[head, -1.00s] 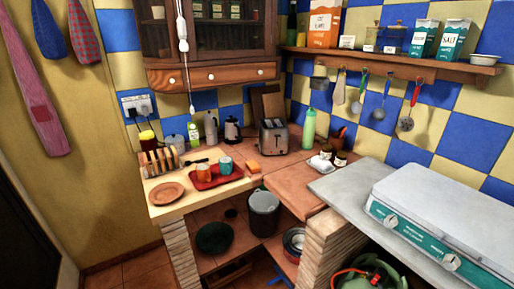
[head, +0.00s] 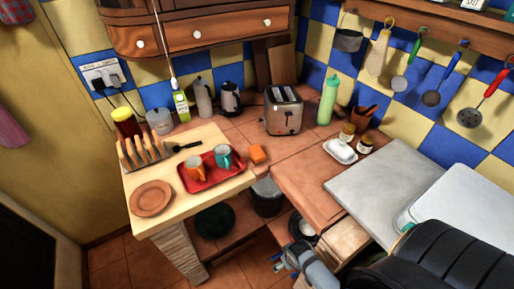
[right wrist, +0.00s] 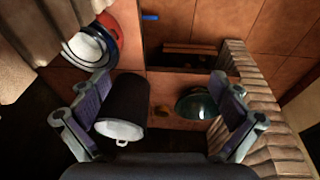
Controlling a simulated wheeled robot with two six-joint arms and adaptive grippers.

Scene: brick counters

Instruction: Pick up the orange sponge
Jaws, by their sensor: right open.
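The orange sponge (head: 258,154) lies on the tiled counter in the head view, just right of the red tray (head: 211,172) and in front of the toaster. My right gripper (head: 284,262) comes in at the bottom right of the head view, low in front of the counter and well short of the sponge. In the right wrist view my right gripper (right wrist: 163,108) is open, with nothing between its fingertips. That view looks down at the floor under the counter, and the sponge is not in it. My left gripper is in neither view.
The tray holds an orange mug (head: 195,168) and a teal mug (head: 222,158). A toast rack (head: 143,152) and a plate (head: 152,198) stand left. A toaster (head: 283,110) and green bottle (head: 328,101) stand behind. A dark bin (right wrist: 122,100) is below the counter.

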